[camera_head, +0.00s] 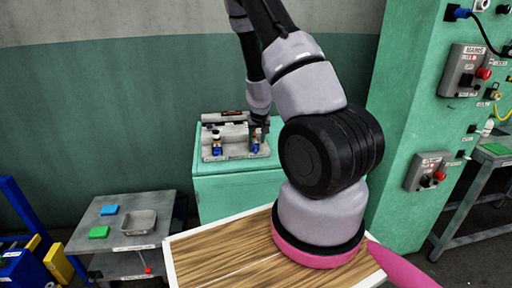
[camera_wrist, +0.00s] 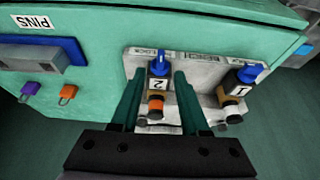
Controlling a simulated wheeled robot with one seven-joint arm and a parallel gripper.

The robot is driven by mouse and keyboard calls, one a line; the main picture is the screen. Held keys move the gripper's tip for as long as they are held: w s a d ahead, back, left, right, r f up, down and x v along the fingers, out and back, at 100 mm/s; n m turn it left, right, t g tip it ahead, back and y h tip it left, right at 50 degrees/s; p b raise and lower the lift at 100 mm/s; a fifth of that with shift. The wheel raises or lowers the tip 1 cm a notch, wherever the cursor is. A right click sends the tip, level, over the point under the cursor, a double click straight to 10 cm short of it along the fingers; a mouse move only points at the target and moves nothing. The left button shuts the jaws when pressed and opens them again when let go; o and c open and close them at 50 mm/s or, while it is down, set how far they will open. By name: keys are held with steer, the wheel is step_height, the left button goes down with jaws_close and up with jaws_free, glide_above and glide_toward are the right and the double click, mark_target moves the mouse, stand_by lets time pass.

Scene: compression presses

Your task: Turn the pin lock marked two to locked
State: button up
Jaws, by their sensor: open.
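The pin lock marked 2 (camera_wrist: 158,84) shows in the wrist view, with a blue knob (camera_wrist: 159,66) at one end, a label with the number 2, and an orange band. My gripper (camera_wrist: 159,78) is open, with one dark green finger on each side of this lock. Contact between fingers and lock cannot be told. The pin lock marked 1 (camera_wrist: 237,87) is just to the right, outside the fingers. Both sit on a pale plate (camera_wrist: 203,66). In the head view my gripper (camera_head: 258,126) is at the right-hand lock, partly covering it.
The locks stand on a green cabinet (camera_head: 235,190). A PINS label (camera_wrist: 32,21), a purple padlock (camera_wrist: 30,90) and an orange padlock (camera_wrist: 67,94) are to the left in the wrist view. A side table (camera_head: 125,225) holds a tray. Control boxes (camera_head: 464,72) are on the green column.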

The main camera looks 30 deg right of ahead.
mark_target(256, 147)
steer(key=x, duration=0.5)
steer(key=shift+r, duration=0.1)
jaws_close()
